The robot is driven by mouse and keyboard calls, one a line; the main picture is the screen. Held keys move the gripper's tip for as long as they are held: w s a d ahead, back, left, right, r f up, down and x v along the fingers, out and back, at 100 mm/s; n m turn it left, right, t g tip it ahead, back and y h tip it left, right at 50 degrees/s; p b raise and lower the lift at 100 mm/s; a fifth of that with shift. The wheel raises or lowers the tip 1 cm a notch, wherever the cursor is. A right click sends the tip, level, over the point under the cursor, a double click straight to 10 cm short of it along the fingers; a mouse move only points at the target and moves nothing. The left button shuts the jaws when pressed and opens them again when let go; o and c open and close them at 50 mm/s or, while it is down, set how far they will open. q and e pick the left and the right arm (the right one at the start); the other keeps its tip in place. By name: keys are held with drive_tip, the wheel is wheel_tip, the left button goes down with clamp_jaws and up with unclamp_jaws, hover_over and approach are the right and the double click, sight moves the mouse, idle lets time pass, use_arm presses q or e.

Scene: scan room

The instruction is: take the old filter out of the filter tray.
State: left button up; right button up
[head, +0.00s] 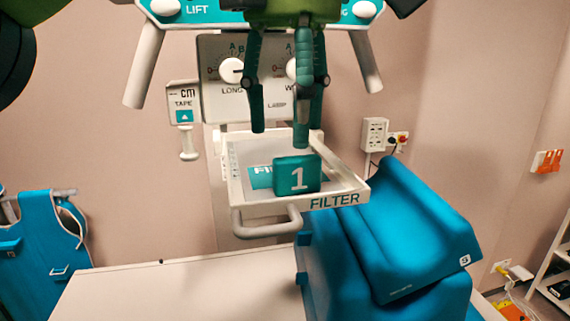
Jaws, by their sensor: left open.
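The filter tray (262,207) is a white open tray with a front handle and the word FILTER on its front rim. The old filter (290,183) is a teal block marked 1, standing in the tray right of its middle. A teal label partly hidden behind the block shows on the tray. My left gripper (280,137) hangs above the tray with its green fingers pointing down. Its fingers are apart and empty, above and behind the block in the picture. My right gripper does not show.
A panel with two knobs (231,71) stands behind the gripper. A tape box (184,116) hangs left of it. Blue cushions (420,235) lie at the lower right, close to the tray. A pale table (170,290) is below. A blue apron (45,245) hangs at the left.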

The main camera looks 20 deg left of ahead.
sight(293, 156)
use_arm(q)
drive_tip(key=shift+s+f, duration=0.1)
drive_tip(key=shift+f, duration=0.3)
drive_tip(key=f, duration=0.2)
drive_tip(key=shift+w+f, duration=0.25)
drive_tip(key=shift+f, duration=0.1)
drive_tip(key=shift+w+a+f, duration=0.1)
drive_tip(key=shift+f, duration=0.4)
clamp_jaws()
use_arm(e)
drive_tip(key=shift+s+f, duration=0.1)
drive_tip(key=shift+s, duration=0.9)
